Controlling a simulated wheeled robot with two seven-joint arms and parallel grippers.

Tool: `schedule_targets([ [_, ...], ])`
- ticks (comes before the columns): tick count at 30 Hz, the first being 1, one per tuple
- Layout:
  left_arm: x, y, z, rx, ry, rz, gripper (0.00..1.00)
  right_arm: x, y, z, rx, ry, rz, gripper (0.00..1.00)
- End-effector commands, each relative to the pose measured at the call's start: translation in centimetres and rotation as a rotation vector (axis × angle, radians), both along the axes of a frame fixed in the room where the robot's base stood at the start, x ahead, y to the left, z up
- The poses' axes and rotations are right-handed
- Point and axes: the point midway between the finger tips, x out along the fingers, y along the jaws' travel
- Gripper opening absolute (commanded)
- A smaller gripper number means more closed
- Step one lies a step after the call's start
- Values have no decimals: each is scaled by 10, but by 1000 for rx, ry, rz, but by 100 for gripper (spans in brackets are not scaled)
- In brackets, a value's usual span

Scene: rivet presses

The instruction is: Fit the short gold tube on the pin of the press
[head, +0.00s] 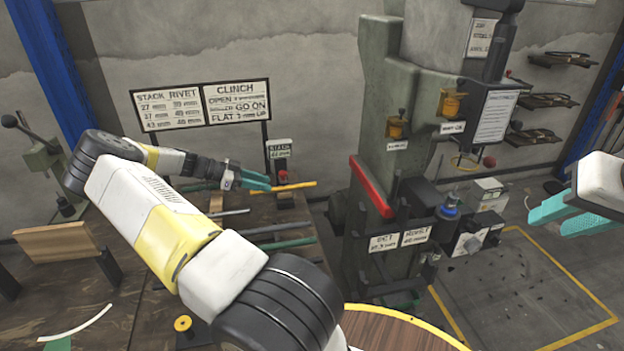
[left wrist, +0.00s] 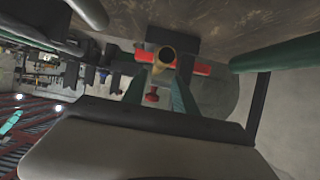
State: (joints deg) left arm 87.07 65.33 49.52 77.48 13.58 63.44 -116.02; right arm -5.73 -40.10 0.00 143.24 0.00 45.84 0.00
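My right gripper (head: 552,219) is open and empty at the right edge. The large grey-green press (head: 370,130), with a red strip on its side, stands right of the bench. I cannot pick out its pin.
Grey and green rods (head: 285,243) lie on the dark bench (head: 130,240) in front of the gold tube. A small stand with a red knob (head: 283,174) is behind it. Signboards (head: 202,105) stand at the back. A round wooden top (head: 385,330) is at the bottom.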

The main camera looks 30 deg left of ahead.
Motion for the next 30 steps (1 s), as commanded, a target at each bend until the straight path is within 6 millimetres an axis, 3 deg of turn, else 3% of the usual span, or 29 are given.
schedule_targets([
  [12, 29, -42, -24, -1, 3, -3, 35, 0, 0, 0, 0, 0, 0, 34],
  [21, 33, -45, -27, 1, 3, 0, 35, 0, 0, 0, 0, 0, 0, 34],
  [27, 33, -45, -27, 1, 3, 0, 0, 0, 0, 0, 0, 0, 0, 34],
  [30, 33, -45, -26, 1, 3, 0, 0, 0, 0, 0, 0, 0, 0, 34],
])
